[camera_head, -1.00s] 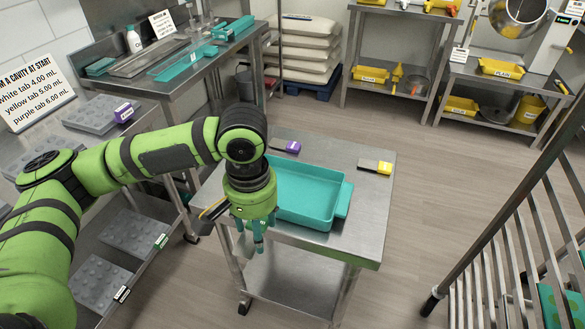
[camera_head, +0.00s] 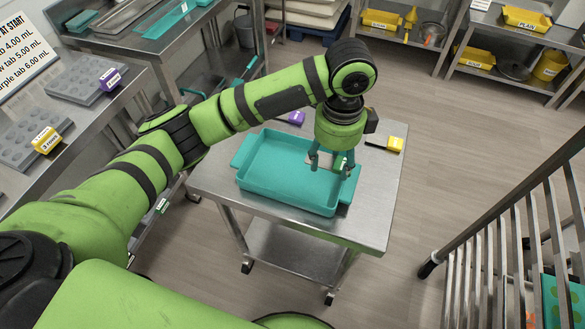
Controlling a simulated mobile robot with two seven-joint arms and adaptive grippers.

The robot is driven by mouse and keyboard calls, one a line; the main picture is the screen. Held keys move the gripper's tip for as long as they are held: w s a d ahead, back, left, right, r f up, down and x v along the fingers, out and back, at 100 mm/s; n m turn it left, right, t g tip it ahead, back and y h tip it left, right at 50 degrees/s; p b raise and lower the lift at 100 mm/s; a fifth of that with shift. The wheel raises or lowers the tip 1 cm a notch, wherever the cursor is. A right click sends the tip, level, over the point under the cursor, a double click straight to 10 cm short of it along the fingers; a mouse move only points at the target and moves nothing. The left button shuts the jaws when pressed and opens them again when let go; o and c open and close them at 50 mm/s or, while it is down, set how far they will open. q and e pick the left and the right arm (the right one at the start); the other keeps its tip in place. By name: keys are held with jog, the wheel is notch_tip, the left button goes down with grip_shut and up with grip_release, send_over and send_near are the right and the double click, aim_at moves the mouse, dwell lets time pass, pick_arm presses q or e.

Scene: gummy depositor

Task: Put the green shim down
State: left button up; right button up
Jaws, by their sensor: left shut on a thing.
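The green shim's tab (camera_head: 340,161) shows between the fingers of my left gripper (camera_head: 329,168). The gripper is shut on it and points down over the right part of the teal tray (camera_head: 262,188). The fingers hide part of the shim. I cannot tell whether it touches the tray. My right gripper is not in view.
The tray stands on a steel cart table (camera_head: 374,206). A purple-tabbed shim (camera_head: 296,117) lies behind the tray, and a yellow-tabbed shim (camera_head: 394,144) lies to the right. The table's right front area is bare. A slatted metal rack (camera_head: 480,262) stands at the right.

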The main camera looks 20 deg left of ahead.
pick_arm(q)
jog(key=p, duration=0.2)
send_over(286, 174)
notch_tip(286, 174, down, 6)
jog(key=shift+f, duration=2.25)
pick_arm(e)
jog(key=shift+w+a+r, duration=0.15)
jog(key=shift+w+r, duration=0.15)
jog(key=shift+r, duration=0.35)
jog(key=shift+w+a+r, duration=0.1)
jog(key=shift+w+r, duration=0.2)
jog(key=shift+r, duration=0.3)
pick_arm(q)
jog(key=shift+f, duration=0.15)
jog(key=o, duration=1.2)
notch_tip(286, 174, up, 12)
jog(key=b, duration=0.1)
jog(key=shift+r, duration=0.2)
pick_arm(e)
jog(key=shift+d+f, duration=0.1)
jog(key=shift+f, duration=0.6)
pick_arm(q)
jog(key=shift+s, duration=0.1)
